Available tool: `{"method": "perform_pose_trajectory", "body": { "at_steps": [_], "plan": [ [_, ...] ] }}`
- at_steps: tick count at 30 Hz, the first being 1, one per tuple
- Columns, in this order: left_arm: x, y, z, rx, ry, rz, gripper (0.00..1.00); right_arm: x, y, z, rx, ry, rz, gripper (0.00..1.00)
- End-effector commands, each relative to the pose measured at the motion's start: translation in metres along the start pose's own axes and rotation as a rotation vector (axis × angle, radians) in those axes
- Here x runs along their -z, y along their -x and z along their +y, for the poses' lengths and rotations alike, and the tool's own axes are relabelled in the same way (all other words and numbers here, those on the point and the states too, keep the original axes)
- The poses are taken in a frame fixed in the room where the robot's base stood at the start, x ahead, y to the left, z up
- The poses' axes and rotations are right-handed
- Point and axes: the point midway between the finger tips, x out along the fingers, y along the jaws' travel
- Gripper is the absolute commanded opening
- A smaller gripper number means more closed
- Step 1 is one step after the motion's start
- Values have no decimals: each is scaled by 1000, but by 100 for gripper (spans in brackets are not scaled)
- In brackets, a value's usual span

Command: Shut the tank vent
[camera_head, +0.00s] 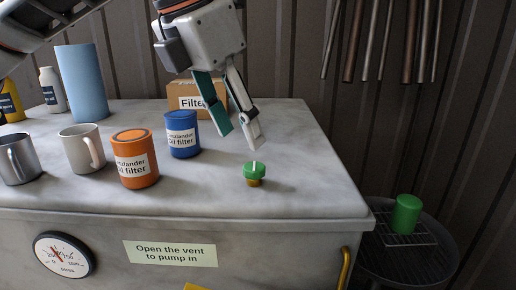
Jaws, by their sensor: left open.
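The tank vent (255,171) is a green knob on a brass-coloured base, standing on the grey tank top (215,200) near its front right part. A pale line shows on the knob's top and runs roughly front to back. My left gripper (239,140) is open, with one teal finger and one pale finger. It points downward above and behind the vent, apart from it, with nothing between the fingers. My right gripper is not in view.
An orange oil filter (136,170), a blue oil filter (182,143) and mugs (83,152) stand left of the vent. A cardboard filter box (187,90) is behind. A gauge (64,255) and a sign (170,253) are on the front. A green cylinder (406,213) stands right.

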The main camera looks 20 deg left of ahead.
Motion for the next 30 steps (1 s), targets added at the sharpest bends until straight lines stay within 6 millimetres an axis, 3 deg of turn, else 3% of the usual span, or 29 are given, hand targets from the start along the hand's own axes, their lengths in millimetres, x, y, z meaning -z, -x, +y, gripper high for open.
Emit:
{"method": "perform_pose_trajectory", "body": {
  "at_steps": [6, 15, 27, 30],
  "plan": [
    [1, -31, 0, 3, -1, 6, 44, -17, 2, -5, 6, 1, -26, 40],
    [1, -70, 0, 2, 0, 4, 44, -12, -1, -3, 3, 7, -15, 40],
    [1, -76, 0, 2, 0, 3, 44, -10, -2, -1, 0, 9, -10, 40],
    [0, -76, 0, 2, 0, 2, 18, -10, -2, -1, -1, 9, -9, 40]
  ]
}}
